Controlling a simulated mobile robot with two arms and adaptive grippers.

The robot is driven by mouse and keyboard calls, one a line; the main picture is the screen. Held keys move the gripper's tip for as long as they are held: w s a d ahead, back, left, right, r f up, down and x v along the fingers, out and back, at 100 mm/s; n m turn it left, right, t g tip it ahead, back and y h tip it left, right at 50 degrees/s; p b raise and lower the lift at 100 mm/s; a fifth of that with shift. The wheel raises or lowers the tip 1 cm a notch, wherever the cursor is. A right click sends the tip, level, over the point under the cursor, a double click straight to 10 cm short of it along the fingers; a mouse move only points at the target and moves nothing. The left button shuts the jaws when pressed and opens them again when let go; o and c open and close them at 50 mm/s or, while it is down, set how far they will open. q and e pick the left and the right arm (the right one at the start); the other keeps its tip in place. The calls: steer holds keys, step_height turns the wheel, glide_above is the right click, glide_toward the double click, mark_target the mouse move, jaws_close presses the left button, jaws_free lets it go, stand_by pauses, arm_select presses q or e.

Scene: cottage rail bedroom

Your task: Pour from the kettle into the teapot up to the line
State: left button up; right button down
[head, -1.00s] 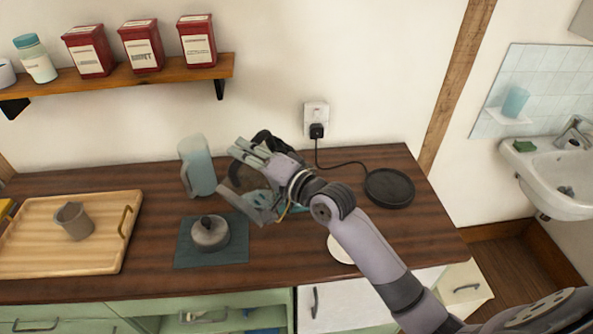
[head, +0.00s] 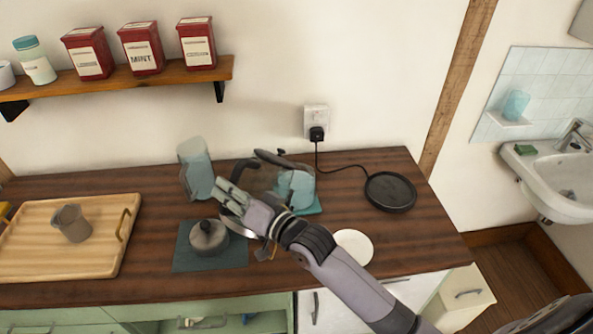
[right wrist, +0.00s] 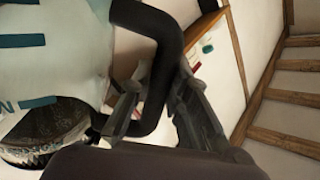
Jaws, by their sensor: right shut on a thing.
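The kettle (head: 297,188) seems to be the clear, bluish vessel with black top parts at the middle of the counter, partly behind my right gripper (head: 236,198). In the right wrist view, its pale body (right wrist: 45,60) has teal marks, and its black handle (right wrist: 165,60) passes between my fingers. My right gripper is shut on that handle. I cannot tell whether the kettle is tilted or touches the teal mat below. A low, round grey pot with a dark knob (head: 208,238), perhaps the teapot or its lid, sits on another teal mat (head: 190,263). My left gripper is not in view.
A bluish jug (head: 197,170) stands just behind my right gripper. A wooden tray (head: 30,262) with a grey mug (head: 72,222) is on the left. A black round base (head: 390,191) with a cord and a white disc (head: 353,246) are on the right.

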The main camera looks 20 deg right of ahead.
mark_target(226, 209)
steer(key=a+f+n, duration=0.1)
steer(key=s+a+f+n+b, duration=0.1)
steer(key=f, duration=0.1)
steer(key=shift+a, duration=0.1)
steer(key=s+a+f+n+b, duration=0.1)
steer(key=s+a+f+n, duration=0.15)
steer(key=f+n, duration=0.3)
step_height(226, 209, up, 8)
steer(key=n+p, duration=0.1)
steer(key=p, duration=0.5)
steer(key=shift+w+a, duration=0.25)
steer(key=shift+w, duration=0.15)
steer(key=shift+f, duration=0.15)
